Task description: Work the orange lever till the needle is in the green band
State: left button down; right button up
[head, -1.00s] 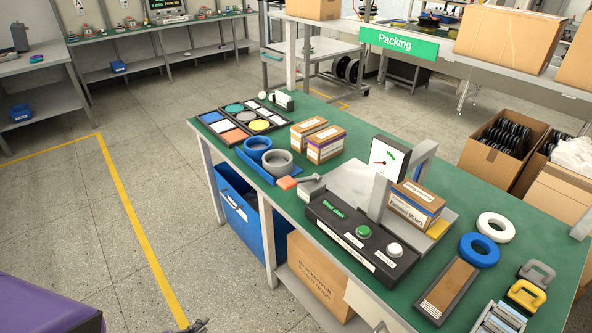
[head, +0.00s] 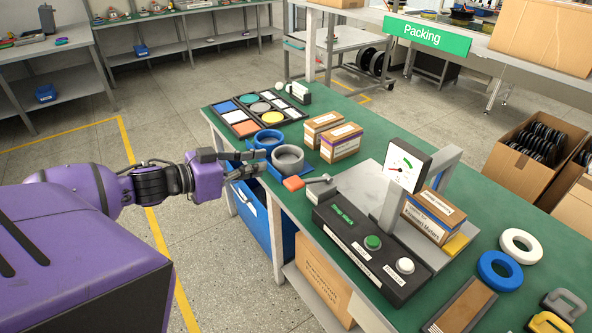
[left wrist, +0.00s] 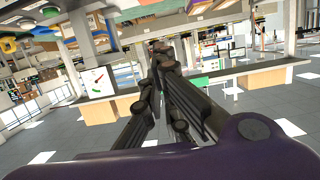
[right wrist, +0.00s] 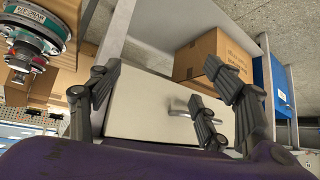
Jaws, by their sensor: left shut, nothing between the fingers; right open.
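The orange lever (head: 293,183) sticks out from the left end of the black control box (head: 358,245), its orange grip over the table's front edge. The white gauge (head: 408,167) stands behind the box on a grey post and shows a green band. It also shows in the left wrist view (left wrist: 97,82). Its needle is too small to read surely. My left gripper (head: 262,168) is shut and empty, a little left of the orange grip and apart from it, beside the grey ring. My right gripper (right wrist: 160,75) is open and empty, facing a white drawer front, outside the head view.
The box has a green button (head: 373,242) and a white button (head: 405,265). A cardboard carton (head: 432,215) stands right of the gauge. A blue bin (head: 262,235) is below the table.

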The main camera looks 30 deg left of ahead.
pick_arm(q)
jog(key=b, duration=0.2)
send_over(290, 185)
notch_tip(290, 185, down, 3)
jog(key=shift+w+a+r, duration=0.1)
jog(key=shift+r, duration=0.05)
notch_tip(290, 185, down, 2)
jog(key=shift+f, duration=0.9)
pick_arm(e)
jog(key=shift+s+d+f, duration=0.15)
jog(key=shift+s+f, duration=0.05)
jog(key=shift+f, duration=0.3)
jog(key=shift+s+d+f, duration=0.15)
jog(key=shift+f, duration=0.35)
